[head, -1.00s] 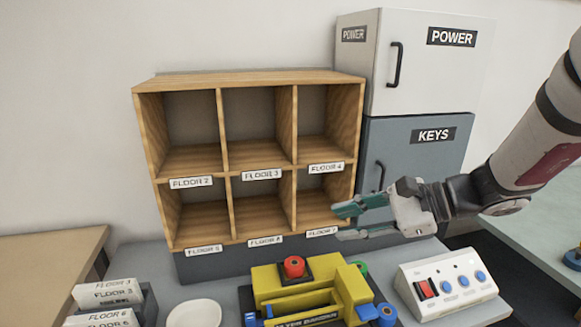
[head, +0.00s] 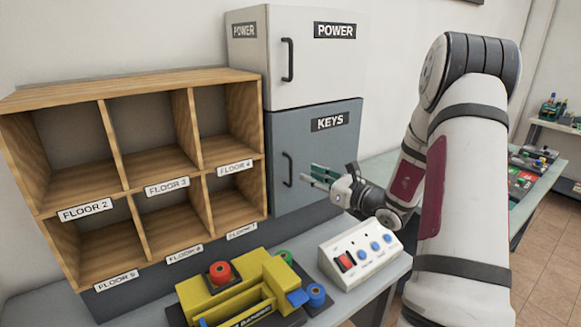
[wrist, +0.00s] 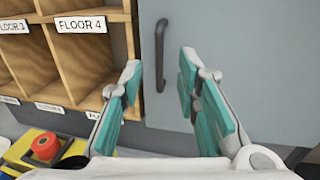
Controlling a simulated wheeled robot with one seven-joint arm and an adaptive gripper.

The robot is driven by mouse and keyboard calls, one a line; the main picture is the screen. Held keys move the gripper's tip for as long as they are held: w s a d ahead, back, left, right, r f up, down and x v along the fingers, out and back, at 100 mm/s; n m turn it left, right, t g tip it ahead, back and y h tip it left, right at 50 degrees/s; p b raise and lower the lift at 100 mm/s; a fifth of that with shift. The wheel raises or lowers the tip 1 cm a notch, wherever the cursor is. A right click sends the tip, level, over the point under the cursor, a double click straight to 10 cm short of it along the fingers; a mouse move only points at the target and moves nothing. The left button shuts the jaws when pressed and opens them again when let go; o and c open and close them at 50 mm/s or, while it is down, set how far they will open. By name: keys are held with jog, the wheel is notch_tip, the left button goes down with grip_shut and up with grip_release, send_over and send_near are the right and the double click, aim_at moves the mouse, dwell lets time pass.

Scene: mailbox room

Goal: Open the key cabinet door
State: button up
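The key cabinet (head: 335,150) is a grey-blue box labelled KEYS, below a white POWER cabinet. Its door is shut. A dark vertical handle (head: 288,170) sits near the door's left edge; it also shows in the wrist view (wrist: 161,55). My gripper (head: 318,172) has teal finger pads and is in front of the door, to the right of the handle in the head view. In the wrist view, my gripper (wrist: 160,85) is open and empty, and the handle shows between and beyond its fingers, apart from them.
A wooden pigeonhole shelf (head: 130,186) with floor labels stands left of the cabinet. A yellow device with a red button (head: 220,273) and a white switch panel (head: 362,250) sit on the table below. The white POWER cabinet (head: 310,70) is above.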

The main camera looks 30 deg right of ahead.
send_over(291, 183)
jog(key=shift+w+d, duration=0.15)
jog(key=shift+w, duration=0.15)
jog(key=shift+c, duration=0.2)
grip_shut()
